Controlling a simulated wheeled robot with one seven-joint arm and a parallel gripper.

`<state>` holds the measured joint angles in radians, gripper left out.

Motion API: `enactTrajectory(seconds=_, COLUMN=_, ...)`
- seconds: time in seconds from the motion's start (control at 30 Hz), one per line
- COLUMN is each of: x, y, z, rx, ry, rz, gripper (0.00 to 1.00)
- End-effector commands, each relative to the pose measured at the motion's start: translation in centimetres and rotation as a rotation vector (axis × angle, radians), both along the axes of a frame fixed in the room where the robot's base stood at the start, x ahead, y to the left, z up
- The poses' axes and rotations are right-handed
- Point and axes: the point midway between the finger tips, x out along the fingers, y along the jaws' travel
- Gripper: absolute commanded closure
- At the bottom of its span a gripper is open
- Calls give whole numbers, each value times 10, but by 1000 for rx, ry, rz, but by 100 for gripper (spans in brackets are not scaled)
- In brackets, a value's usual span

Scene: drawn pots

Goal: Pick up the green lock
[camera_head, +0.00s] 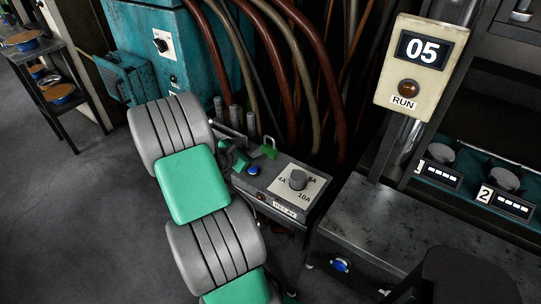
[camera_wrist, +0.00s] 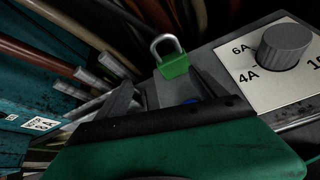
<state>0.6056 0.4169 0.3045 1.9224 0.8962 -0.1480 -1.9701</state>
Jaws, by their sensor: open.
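The green lock (camera_head: 269,149) is a small padlock with a grey shackle. It stands on the far edge of the grey control box, and it also shows in the wrist view (camera_wrist: 174,66), upright at the upper middle. My gripper (camera_head: 236,148) is open, just left of the lock in the head view and apart from it. It is small and partly hidden by my arm there. The large green and black part low in the wrist view covers the near side of the box.
The control box has a blue button (camera_head: 253,170) and a grey rotary knob (camera_head: 298,179) close to the lock. Metal posts (camera_head: 235,113) and hanging hoses (camera_head: 287,60) stand behind. A teal cabinet (camera_head: 178,45) is at left, a metal bench (camera_head: 400,225) at right.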

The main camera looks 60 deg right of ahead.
Motion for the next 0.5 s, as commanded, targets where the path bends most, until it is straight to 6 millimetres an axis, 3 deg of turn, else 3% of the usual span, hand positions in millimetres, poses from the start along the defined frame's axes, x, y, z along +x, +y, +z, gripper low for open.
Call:
enactTrajectory(seconds=0.03, x=-16, y=-15, z=-13, rx=-28, ry=111, rz=21, gripper=20)
enactTrajectory(seconds=0.13, x=-30, y=-29, z=-17, rx=-61, ry=238, rz=56, gripper=20)
enactTrajectory(seconds=0.5, x=-37, y=-80, z=-37, rx=-65, ry=266, rz=63, gripper=20)
